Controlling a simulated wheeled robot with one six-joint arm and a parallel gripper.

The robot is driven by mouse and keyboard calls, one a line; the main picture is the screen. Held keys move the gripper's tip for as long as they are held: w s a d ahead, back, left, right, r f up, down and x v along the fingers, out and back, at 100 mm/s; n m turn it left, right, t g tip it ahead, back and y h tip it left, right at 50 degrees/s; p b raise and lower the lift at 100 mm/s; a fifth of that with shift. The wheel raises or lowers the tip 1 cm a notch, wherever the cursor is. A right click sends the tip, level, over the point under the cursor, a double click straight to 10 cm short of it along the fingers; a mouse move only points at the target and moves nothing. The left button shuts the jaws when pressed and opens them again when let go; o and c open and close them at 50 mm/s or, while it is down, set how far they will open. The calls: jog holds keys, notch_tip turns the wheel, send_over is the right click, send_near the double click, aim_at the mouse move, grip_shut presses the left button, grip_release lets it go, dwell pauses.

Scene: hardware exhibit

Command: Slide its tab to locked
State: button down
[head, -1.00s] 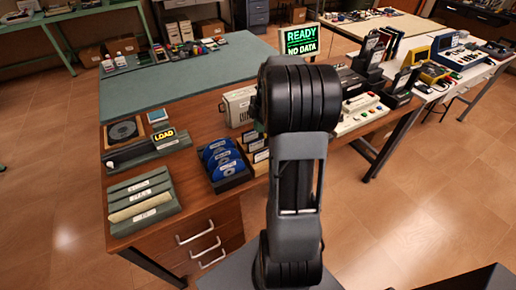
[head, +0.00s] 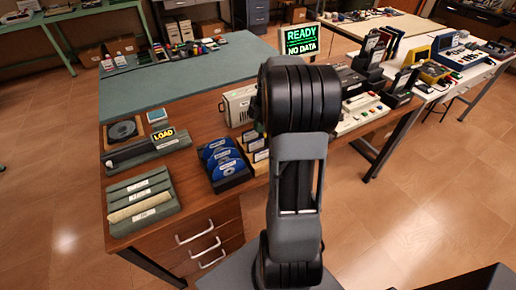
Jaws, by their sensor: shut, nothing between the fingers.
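I cannot make out a tab or a lock mark at this size. My own arm stands in the middle of the head view and hides part of the desk. My gripper does not show; it is hidden or out of frame.
A monitor (head: 301,41) reads READY, NO DATA. A beige box (head: 239,105) and a box of upright cards (head: 254,148) stand left of my arm. A panel with coloured buttons (head: 361,114) is on the right. The grey-green mat (head: 205,72) is mostly clear.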

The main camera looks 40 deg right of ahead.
aim_at(264, 136)
jog(key=shift+f+b, duration=1.05)
jog(key=shift+f, duration=0.35)
jog(key=shift+s+d, duration=0.15)
jog(key=shift+d, duration=0.85)
jog(key=shift+a, duration=0.25)
dwell(0.7)
jog(key=shift+r, duration=0.15)
jog(key=shift+r+p, duration=2.55)
jog(key=shift+r, duration=0.85)
